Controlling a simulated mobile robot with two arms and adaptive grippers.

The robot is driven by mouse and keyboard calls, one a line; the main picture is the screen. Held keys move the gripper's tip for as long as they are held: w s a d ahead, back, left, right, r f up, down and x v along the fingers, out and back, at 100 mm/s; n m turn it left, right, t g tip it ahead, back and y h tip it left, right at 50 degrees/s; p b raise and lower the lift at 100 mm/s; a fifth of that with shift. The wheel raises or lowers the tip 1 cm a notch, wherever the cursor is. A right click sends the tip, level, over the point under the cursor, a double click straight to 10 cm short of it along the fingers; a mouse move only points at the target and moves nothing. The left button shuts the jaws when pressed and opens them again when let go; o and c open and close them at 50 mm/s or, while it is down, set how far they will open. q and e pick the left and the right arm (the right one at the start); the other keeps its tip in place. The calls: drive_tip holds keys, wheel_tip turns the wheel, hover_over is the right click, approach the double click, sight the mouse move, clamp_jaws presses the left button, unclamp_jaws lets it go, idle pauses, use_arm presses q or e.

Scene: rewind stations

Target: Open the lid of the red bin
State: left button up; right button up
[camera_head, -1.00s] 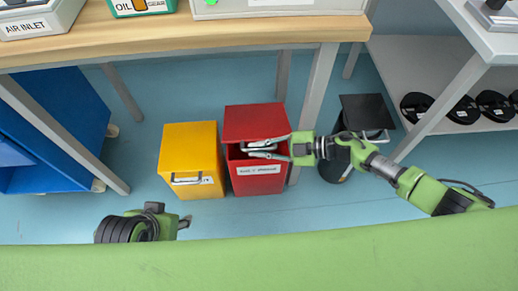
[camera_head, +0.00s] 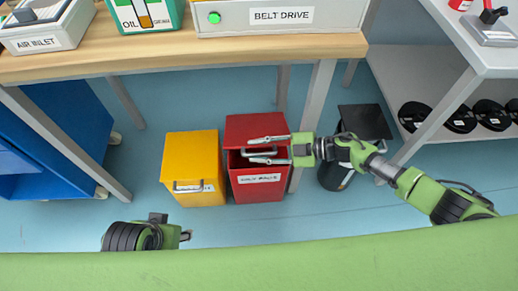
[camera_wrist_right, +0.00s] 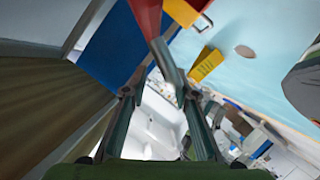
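The red bin (camera_head: 260,189) stands on the floor under the bench. Its red lid (camera_head: 254,127) is tilted up a little, with a dark gap between it and the bin's front. My right gripper (camera_head: 266,150) is at the front of the lid with its fingers spread apart, around the lid's grey handle. In the right wrist view, the handle (camera_wrist_right: 168,62) and a red edge show between the parted fingertips (camera_wrist_right: 158,95). My left gripper (camera_head: 185,236) is low at the left, small and partly hidden, away from the bins.
A yellow bin (camera_head: 192,155) stands close at the left of the red bin. A black bin (camera_head: 363,122) stands at the right, behind my right arm. The bench edge (camera_head: 190,55) and its legs are above and behind. Blue floor lies in front.

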drive_tip(key=v, duration=1.2)
